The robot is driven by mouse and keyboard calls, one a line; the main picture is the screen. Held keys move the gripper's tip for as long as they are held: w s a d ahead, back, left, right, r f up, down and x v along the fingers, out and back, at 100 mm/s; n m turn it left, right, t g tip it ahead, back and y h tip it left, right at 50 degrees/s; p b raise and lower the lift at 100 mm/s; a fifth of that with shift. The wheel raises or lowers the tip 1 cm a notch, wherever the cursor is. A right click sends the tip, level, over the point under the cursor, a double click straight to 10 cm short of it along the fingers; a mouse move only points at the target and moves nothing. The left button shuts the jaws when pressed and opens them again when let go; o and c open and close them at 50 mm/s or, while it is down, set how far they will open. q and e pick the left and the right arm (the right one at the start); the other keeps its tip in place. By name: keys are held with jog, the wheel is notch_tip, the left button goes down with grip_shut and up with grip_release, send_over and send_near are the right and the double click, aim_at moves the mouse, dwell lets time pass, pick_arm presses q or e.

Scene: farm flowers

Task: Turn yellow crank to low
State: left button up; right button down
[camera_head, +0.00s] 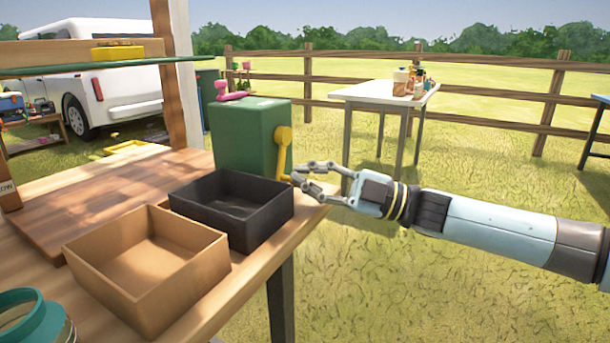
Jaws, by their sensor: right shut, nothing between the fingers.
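The yellow crank (284,150) is on the right side of the green box (243,136), which stands at the back of the wooden table. Its round hub is at the top and its arm hangs down, with the lower end close to my fingertips. My right gripper (299,174) reaches in from the right at the crank's lower end. Its fingers are shut with nothing between them. I cannot tell whether a fingertip touches the crank. A pink object (231,95) lies on top of the green box. My left gripper is not in view.
A black tray (268,218) and a cardboard tray (205,275) sit on the wooden table (110,203) in front of the green box. A teal-rimmed jar (40,322) is at the lower left. Open grass lies right of the table, with a white table (365,91) behind.

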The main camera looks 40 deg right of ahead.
jog(key=n, duration=0.1)
jog(key=d+n+g, duration=0.1)
jog(key=d+n, duration=0.1)
jog(key=n, duration=0.1)
jog(key=shift+w+f+g, duration=0.35)
jog(key=shift+f+g, duration=0.05)
jog(key=shift+w+d+n+g, duration=0.2)
jog(key=shift+d+n+g, duration=0.15)
jog(key=shift+n, duration=0.65)
jog(key=n, duration=0.1)
jog(key=d+n+h, duration=0.1)
jog(key=shift+w+d+n+g+p, duration=0.2)
jog(key=shift+w+n+g+p, duration=0.1)
jog(key=shift+g+p, duration=0.1)
jog(key=shift+w+d+r+n+h+p, duration=0.2)
jog(key=shift+d+n+h+p, duration=0.25)
jog(key=shift+n, duration=0.65)
jog(key=shift+w+d+r+n+g+h, duration=0.15)
jog(key=shift+d+n+g+h, duration=0.1)
jog(key=shift+d+n+h, duration=0.2)
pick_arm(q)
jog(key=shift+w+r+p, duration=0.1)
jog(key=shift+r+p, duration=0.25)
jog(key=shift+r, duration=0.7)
pick_arm(e)
jog(key=shift+w+d+r+n, duration=0.15)
jog(key=shift+d+n, duration=0.15)
jog(key=shift+n, duration=0.45)
